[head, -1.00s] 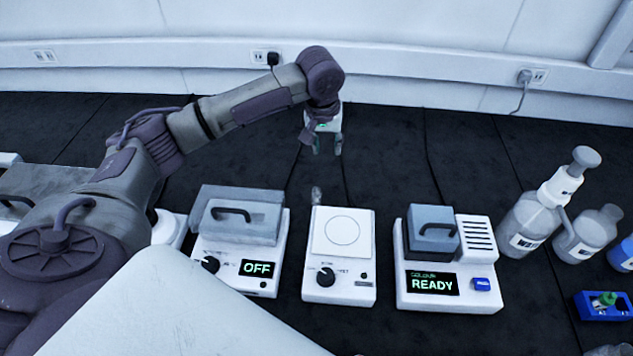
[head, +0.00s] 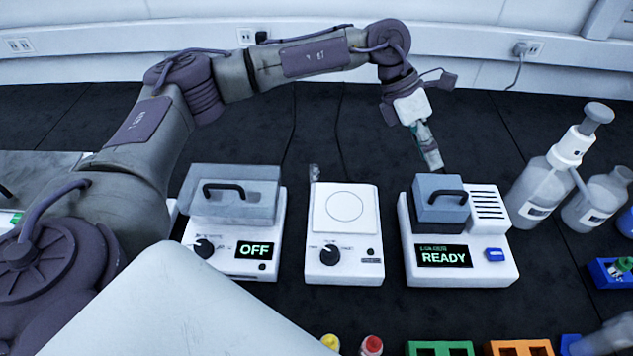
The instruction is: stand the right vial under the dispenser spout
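The dispenser (head: 568,152) is a bottle-top pump with a grey knob on a clear bottle, at the right of the head view; its thin spout tube points down on the right side. A green-capped vial (head: 624,263) sits in a blue rack (head: 606,277) at the right edge, partly cut off. I cannot tell whether it is the right vial. My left gripper (head: 434,161) hangs behind the READY device, pointing down, left of the dispenser and apart from it. It shows nearly edge-on, so its opening is unclear. My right gripper is not in view.
An OFF device (head: 233,262), a flat plate device (head: 344,262) and a READY device (head: 459,274) stand in a row. Another clear bottle (head: 597,200) is beside the dispenser. Yellow-capped (head: 330,342) and red-capped (head: 371,346) items, green (head: 440,348) and orange (head: 518,348) racks line the front.

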